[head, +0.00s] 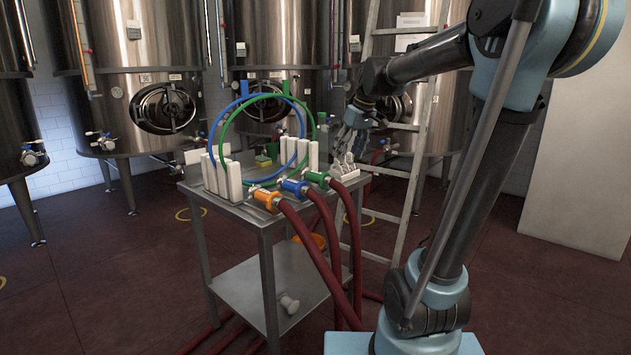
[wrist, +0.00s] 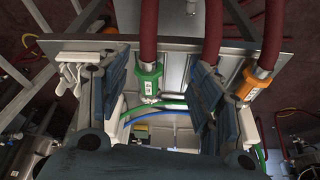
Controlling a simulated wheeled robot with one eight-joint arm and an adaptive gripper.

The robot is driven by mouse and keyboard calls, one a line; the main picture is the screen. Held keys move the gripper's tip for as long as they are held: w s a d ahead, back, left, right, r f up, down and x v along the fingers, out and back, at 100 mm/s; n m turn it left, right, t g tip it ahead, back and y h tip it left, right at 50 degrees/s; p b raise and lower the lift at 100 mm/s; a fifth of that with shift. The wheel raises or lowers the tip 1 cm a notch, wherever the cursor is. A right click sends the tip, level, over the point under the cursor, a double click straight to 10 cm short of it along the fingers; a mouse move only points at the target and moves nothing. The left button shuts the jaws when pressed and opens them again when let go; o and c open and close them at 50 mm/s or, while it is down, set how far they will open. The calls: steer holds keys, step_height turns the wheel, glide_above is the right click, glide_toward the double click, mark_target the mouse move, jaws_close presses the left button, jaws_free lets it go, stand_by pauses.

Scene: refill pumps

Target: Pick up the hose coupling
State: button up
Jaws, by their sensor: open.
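Three hose couplings lie along the front edge of the steel table, each on a dark red hose: an orange one (head: 266,199), a blue one (head: 293,187) and a green one (head: 318,179). My gripper (head: 348,146) is open and empty above the table's right end, behind and to the right of the green coupling. In the wrist view the green coupling (wrist: 148,80) shows between the spread fingers of my gripper (wrist: 160,75), with no visible contact. The orange coupling (wrist: 246,83) is right of the right finger. The blue coupling is mostly hidden there.
White upright blocks (head: 233,181) and blue (head: 215,135) and green (head: 313,120) hoops stand on the table (head: 250,215). White fittings (head: 343,168) sit at its right corner. A ladder (head: 418,150) and steel tanks stand behind. Hoses hang in front of the table.

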steer(key=w+a+r+n, duration=0.2)
steer(key=w+a+r, duration=0.3)
steer(key=w, duration=0.4)
glide_toward(316, 173)
steer(key=shift+y, duration=0.4)
steer(key=x, duration=1)
steer(key=shift+w+d+f, duration=0.15)
steer(key=shift+w+d, duration=0.15)
jaws_close()
